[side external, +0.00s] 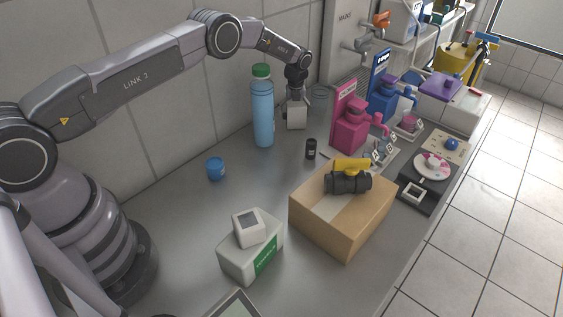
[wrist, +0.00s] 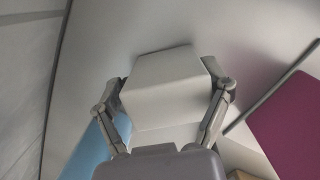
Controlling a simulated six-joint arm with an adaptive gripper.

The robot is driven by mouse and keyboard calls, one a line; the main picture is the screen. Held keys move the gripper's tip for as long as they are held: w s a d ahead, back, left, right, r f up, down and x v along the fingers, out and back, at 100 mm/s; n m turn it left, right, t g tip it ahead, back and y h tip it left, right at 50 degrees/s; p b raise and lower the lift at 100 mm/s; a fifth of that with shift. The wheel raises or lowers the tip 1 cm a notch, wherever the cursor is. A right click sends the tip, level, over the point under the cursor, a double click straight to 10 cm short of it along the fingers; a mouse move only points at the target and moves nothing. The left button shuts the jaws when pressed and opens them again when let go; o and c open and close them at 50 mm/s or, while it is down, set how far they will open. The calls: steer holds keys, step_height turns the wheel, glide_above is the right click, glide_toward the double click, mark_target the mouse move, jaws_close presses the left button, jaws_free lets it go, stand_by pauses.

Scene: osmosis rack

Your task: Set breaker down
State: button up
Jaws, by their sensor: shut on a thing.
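The breaker appears to be a plain white-grey block (side external: 296,115), at the back of the bench behind the blue bottle. My gripper (side external: 297,95) points down and is shut on it from above. In the wrist view the block (wrist: 165,80) sits between the two fingers of my gripper (wrist: 169,90), one finger against each side. The block looks roughly level and close to the bench top. I cannot tell whether its underside touches the surface.
A tall blue bottle (side external: 262,115) with a green cap stands close left of the block. A pink dispenser (side external: 350,125) stands to the right. A small black container (side external: 311,149) and a cardboard box (side external: 340,215) are nearer. Bare grey bench lies between the blue jar (side external: 216,169) and the cardboard box.

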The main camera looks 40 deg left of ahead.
steer(key=o, duration=1.2)
steer(key=shift+f, duration=0.1)
steer(key=shift+c, duration=0.2)
step_height(320, 180, up, 18)
steer(key=s+d+f+n, duration=0.1)
steer(key=s+n, duration=0.1)
steer(key=s+d+r+n+t, duration=0.1)
steer(key=s+r+n, duration=0.4)
steer(key=r, duration=0.4)
steer(key=s+r+n+t, duration=0.1)
steer(key=s+r+n, duration=0.2)
steer(key=s+r, duration=0.5)
steer(key=s+r+n+t, duration=0.1)
steer(key=s+r+n, duration=0.35)
steer(key=s, duration=0.45)
steer(key=s+r+n, duration=0.4)
steer(key=s+n, duration=0.1)
steer(key=s, duration=0.4)
steer(key=s+d+f+n+t+h, duration=0.1)
steer(key=s+f+n, duration=0.3)
steer(key=s, duration=1)
steer(key=n, duration=0.3)
steer(key=shift+s+d, duration=0.2)
steer(key=shift+s, duration=0.1)
